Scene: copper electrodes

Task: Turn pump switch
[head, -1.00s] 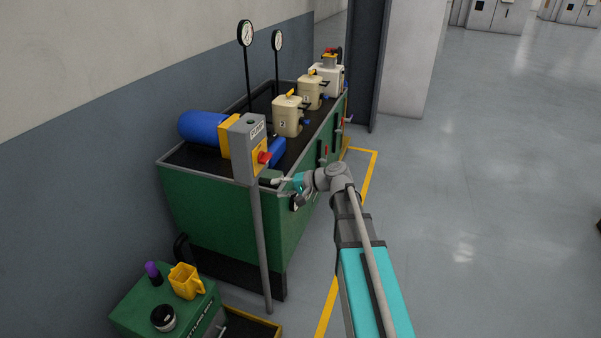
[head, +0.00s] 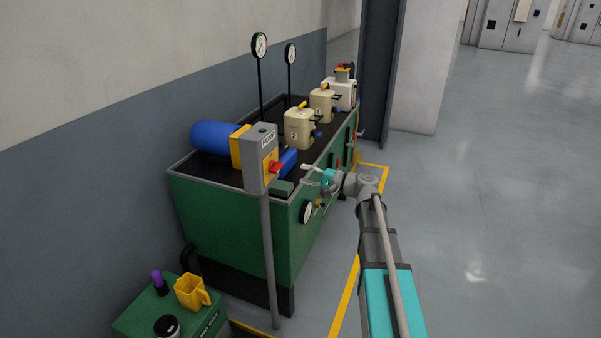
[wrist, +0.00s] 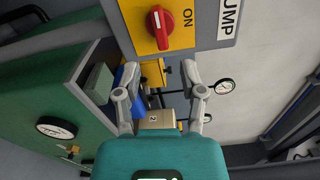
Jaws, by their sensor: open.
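The pump switch is a red rotary knob (head: 274,168) on a yellow plate on the grey box marked PUMP (head: 259,158), which stands on a grey post. In the wrist view the red knob (wrist: 160,25) is at the top, its grip tilted, with "ON" on the yellow plate beside it. My gripper (head: 308,176) is to the right of the box, apart from the knob. In the wrist view my gripper (wrist: 158,80) has its two fingers spread, with nothing between them, and the knob lies beyond the fingertips.
A green tank (head: 230,222) with a black top stands behind the post, carrying a blue motor (head: 213,137), cream numbered containers (head: 299,128) and two gauges on rods. A yellow jug (head: 192,292) sits at lower left. The floor at right is clear.

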